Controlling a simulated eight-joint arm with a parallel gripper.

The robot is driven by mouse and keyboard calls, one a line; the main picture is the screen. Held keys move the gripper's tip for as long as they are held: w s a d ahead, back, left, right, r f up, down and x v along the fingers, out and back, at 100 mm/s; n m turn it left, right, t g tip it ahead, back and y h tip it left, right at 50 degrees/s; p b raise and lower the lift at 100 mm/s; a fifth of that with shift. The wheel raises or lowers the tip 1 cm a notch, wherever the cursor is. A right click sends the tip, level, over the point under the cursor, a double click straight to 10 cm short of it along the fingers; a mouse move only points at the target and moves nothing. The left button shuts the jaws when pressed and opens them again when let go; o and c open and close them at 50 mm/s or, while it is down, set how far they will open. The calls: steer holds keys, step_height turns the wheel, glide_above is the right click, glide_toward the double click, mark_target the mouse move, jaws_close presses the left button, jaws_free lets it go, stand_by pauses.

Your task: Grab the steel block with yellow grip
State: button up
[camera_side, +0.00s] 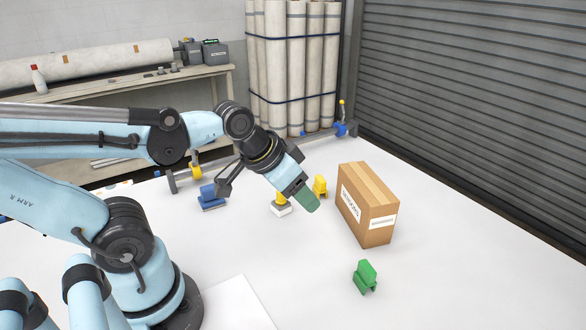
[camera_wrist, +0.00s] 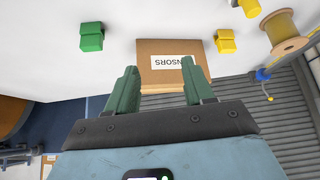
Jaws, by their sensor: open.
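The steel block with the yellow grip (camera_side: 281,208) stands on the white table in the side view, a pale low block with a yellow top partly hidden by my wrist. In the wrist view, a yellow piece (camera_wrist: 248,7) cut by the top edge may be its grip; I cannot tell. My gripper (camera_side: 312,204) is above the table, pointing down and to the right, just right of the block in the side picture and apart from it. In the wrist view my gripper (camera_wrist: 160,66) has its two green fingers spread, with nothing between them.
A cardboard box (camera_side: 375,210) stands right of my gripper. A yellow block (camera_side: 320,187) stands beside it, a green block (camera_side: 366,277) in front. A blue block (camera_side: 211,197) is to the left. A yellow spool (camera_wrist: 284,32) shows in the wrist view. The front right table is clear.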

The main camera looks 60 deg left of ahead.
steer(key=w+a+f+m+g+h, duration=0.1)
steer(key=w+a+f+m+h, duration=0.1)
steer(key=w+a+m+h, duration=0.35)
steer(key=m+t+h, duration=0.2)
steer(key=m+h, duration=0.1)
glide_above(287, 203)
steer(key=s+a, duration=0.1)
steer(key=shift+s+f+n+y, duration=0.2)
steer(key=shift+f+n+y, duration=0.05)
steer(key=shift+f, duration=0.2)
steer(key=shift+s+a+f+m+t, duration=0.15)
steer(key=shift+s+a+m+t, duration=0.05)
steer(key=shift+a+m+t, duration=0.25)
steer(key=shift+a+f, duration=0.1)
steer(key=shift+f, duration=3.3)
steer(key=shift+x, duration=1.15)
steer(key=shift+w+d+f, duration=0.1)
steer(key=shift+w+d, duration=0.15)
jaws_close()
